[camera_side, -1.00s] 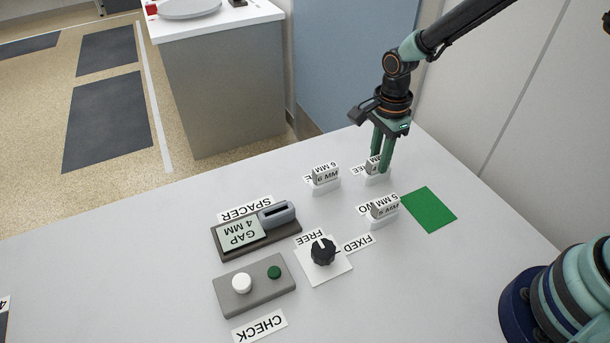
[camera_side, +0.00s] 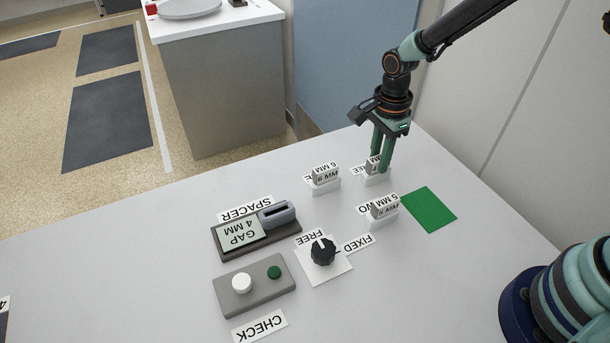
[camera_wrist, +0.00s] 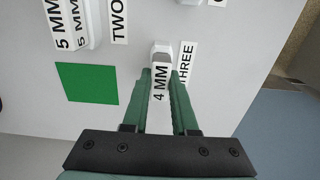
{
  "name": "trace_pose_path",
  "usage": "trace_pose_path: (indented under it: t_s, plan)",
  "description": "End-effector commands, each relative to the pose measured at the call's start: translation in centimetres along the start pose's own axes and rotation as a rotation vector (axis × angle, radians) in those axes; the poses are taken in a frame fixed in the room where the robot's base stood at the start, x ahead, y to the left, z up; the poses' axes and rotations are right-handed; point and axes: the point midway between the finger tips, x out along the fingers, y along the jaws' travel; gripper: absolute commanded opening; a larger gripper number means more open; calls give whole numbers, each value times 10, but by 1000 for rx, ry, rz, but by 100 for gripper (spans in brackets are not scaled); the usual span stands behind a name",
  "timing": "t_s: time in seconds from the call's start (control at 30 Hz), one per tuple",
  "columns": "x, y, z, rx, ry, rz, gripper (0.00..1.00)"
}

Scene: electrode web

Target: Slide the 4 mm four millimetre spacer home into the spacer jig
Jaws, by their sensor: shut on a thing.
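My gripper (camera_side: 383,147) points down at the back right of the table and is shut on the 4 mm spacer (camera_side: 373,165). In the wrist view the spacer (camera_wrist: 160,84), labelled 4 MM, lies between the two green fingers (camera_wrist: 161,75). The spacer is at its white holder (camera_side: 377,179), beside the label THREE (camera_wrist: 187,63); I cannot tell if it is clear of the holder. The spacer jig (camera_side: 256,231) is at the left, with a display reading GAP 4 MM and a grey slotted block (camera_side: 277,213).
A 6 mm spacer (camera_side: 326,175) and a 5 mm spacer (camera_side: 384,207) stand in white holders near my gripper. A green square (camera_side: 428,209) lies at the right.

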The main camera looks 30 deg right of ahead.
Motion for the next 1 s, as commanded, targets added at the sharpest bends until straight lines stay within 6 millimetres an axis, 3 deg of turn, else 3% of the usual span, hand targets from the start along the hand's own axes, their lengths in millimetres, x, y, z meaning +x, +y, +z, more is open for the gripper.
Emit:
trace_pose_path:
  t_s: [1.0]
  plan:
    - [-8, 0, 0, 0, 0, -1, 0]
